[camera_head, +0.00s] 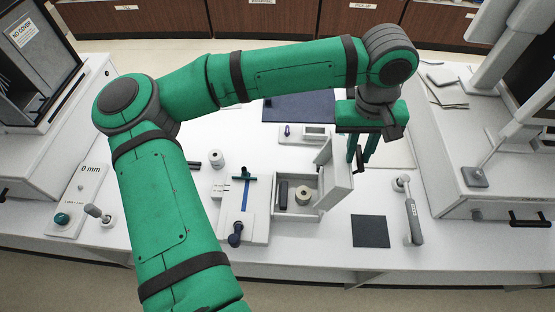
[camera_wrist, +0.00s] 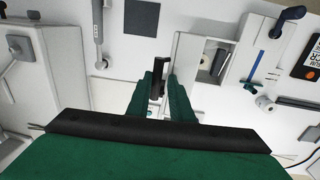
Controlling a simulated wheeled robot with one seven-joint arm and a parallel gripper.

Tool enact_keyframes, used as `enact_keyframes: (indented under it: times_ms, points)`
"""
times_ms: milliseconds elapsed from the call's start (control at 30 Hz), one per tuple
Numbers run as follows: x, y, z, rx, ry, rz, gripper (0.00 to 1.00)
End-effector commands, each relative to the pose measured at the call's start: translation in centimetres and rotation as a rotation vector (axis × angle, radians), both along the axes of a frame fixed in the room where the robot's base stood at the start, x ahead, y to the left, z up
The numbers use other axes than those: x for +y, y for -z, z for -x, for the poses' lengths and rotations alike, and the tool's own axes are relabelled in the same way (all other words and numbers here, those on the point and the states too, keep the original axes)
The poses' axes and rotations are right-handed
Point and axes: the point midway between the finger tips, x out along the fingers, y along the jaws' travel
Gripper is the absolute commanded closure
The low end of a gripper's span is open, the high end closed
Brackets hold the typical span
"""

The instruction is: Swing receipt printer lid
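The grey receipt printer (camera_head: 300,211) sits on the white counter with its inside showing. A pale paper roll (camera_head: 303,195) and a dark roller (camera_head: 283,194) lie in it. Its lid (camera_head: 338,172) stands up, swung open, on the right side. A black handle (camera_head: 358,158) sticks out from the lid's outer face. My gripper (camera_head: 367,152) points down just right of the lid. In the wrist view the handle (camera_wrist: 158,78) shows between the two green fingers (camera_wrist: 158,88), which stand apart with gaps beside it. I cannot tell whether either finger touches it.
A white unit with a blue slot and dark knob (camera_head: 235,235) stands left of the printer. A small roll (camera_head: 216,159) is behind it. A dark square pad (camera_head: 370,231) and a grey hand-held wand (camera_head: 411,215) lie to the right. The front counter edge is clear.

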Motion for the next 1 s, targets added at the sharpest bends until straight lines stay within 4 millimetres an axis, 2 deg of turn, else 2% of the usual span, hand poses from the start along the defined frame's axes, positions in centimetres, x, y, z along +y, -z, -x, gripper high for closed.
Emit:
enact_keyframes:
  times_ms: [533, 1000]
  points:
    - [0.6, 0.3, 0.1, 0.007, -0.003, -0.01, 1.0]
    - [4.3, -0.5, 0.1, 0.008, -0.003, -0.009, 1.0]
